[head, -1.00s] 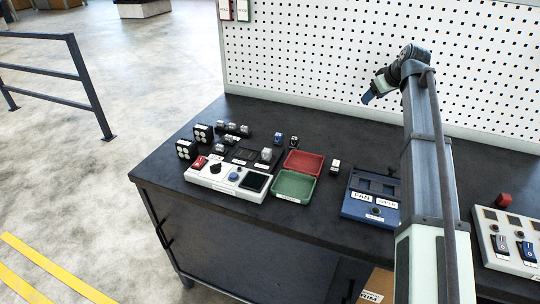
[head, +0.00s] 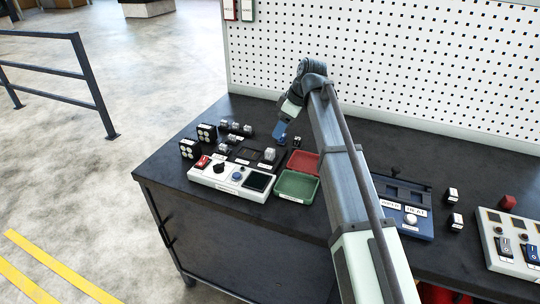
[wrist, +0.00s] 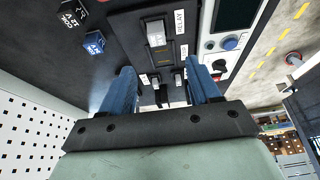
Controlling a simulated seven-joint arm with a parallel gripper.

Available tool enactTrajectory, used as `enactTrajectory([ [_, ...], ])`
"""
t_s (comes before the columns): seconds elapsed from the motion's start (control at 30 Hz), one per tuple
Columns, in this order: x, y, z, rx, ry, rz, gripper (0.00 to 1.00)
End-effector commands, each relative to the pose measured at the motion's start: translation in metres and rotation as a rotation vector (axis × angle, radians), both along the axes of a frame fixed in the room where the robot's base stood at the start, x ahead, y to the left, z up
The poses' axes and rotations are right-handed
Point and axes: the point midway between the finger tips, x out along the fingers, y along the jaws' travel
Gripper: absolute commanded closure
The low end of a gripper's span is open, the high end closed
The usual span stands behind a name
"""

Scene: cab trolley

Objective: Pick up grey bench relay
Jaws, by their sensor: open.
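Several small grey relays stand on the dark bench at the left in the head view, among them one (head: 247,130) in a row near the back. Another grey relay (head: 270,153) sits on the black socket block (head: 243,154); it also shows in the wrist view (wrist: 156,35) beside a RELAY label. I cannot tell which one is the bench relay. My gripper (head: 280,134) is over the bench to the right of the row. In the wrist view my gripper (wrist: 160,88) is open, its blue fingers apart, with small grey pieces visible beyond and between them.
A white control panel (head: 205,176), a red tray (head: 306,162) and a green tray (head: 297,186) lie near the front. A black cube (wrist: 73,15) and a blue cube (wrist: 94,42) stand beside the socket block. A pegboard (head: 400,70) rises behind the bench.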

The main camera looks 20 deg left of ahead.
Motion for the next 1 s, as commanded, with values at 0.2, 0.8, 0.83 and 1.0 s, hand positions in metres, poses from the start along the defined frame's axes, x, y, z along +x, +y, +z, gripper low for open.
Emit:
enactTrajectory([
  [0.2, 0.000, 0.015, -0.036, 0.000, 0.001, -0.001, 0.38],
  [0.8, 0.003, 0.031, -0.077, 0.000, 0.001, -0.002, 0.38],
  [0.83, 0.004, 0.032, -0.081, 0.000, 0.001, -0.002, 0.38],
  [1.0, 0.004, 0.041, -0.101, 0.000, 0.000, -0.001, 0.38],
])
